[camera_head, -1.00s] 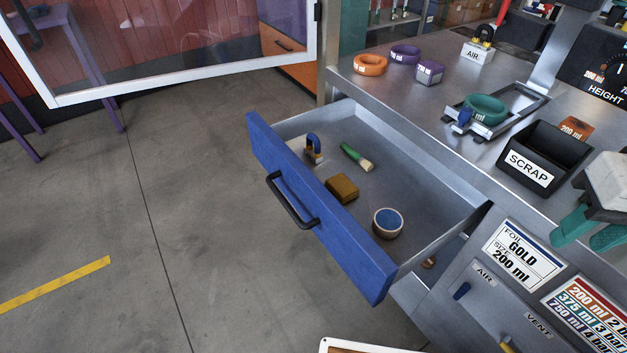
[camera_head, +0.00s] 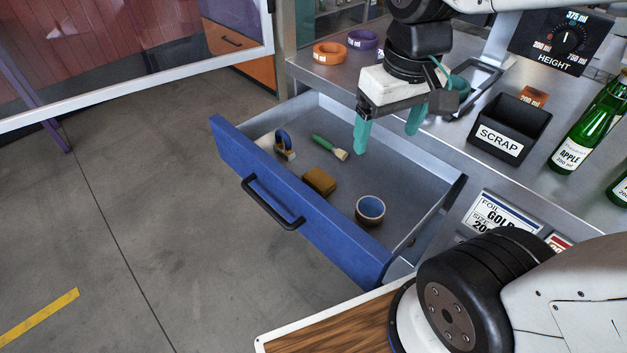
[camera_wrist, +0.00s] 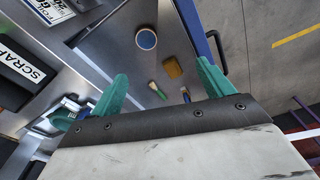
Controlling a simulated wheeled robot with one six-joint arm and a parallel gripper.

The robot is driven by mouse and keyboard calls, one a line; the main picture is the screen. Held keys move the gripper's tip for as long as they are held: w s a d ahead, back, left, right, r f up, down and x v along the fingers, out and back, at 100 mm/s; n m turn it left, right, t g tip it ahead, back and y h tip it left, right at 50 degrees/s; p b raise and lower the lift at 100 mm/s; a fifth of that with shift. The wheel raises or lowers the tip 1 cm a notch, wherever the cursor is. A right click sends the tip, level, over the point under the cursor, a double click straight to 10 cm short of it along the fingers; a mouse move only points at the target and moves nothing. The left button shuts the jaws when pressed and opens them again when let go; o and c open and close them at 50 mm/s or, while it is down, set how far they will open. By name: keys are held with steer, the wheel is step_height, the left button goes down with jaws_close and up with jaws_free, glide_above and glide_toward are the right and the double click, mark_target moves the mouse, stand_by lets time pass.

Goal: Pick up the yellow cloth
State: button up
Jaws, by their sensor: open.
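The yellow cloth (camera_head: 319,181) is a small folded mustard-brown block. It lies on the floor of the open drawer, near the blue front panel, and also shows in the wrist view (camera_wrist: 173,67) between and beyond my fingertips. My gripper (camera_head: 388,138) is open and empty, with teal fingers pointing down above the back part of the drawer. In the head view it is to the right of the cloth and above it, apart from it. Its fingers also show in the wrist view (camera_wrist: 161,76). Nothing covers the cloth.
The drawer (camera_head: 296,206) also holds a green-handled brush (camera_head: 330,147), a blue-handled tool (camera_head: 285,145) and a round blue-topped tub (camera_head: 370,210). A black scrap bin (camera_head: 509,128) and green bottles (camera_head: 588,128) stand on the counter to the right.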

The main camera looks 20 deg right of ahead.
steer(key=w+a+f+n, duration=0.2)
steer(key=w+f, duration=0.8)
steer(key=w, duration=0.2)
steer(key=n+g, duration=0.1)
steer(key=n, duration=0.1)
glide_above(322, 179)
steer(key=f, duration=1.1)
steer(key=shift+s+a+f, duration=0.15)
steer(key=shift+s+a, duration=0.1)
steer(key=shift+s, duration=0.05)
steer(key=f, duration=0.8)
steer(key=shift+w+d+f, duration=0.1)
steer(key=shift+w+d, duration=0.05)
steer(key=shift+w, duration=0.1)
steer(key=c, duration=1.1)
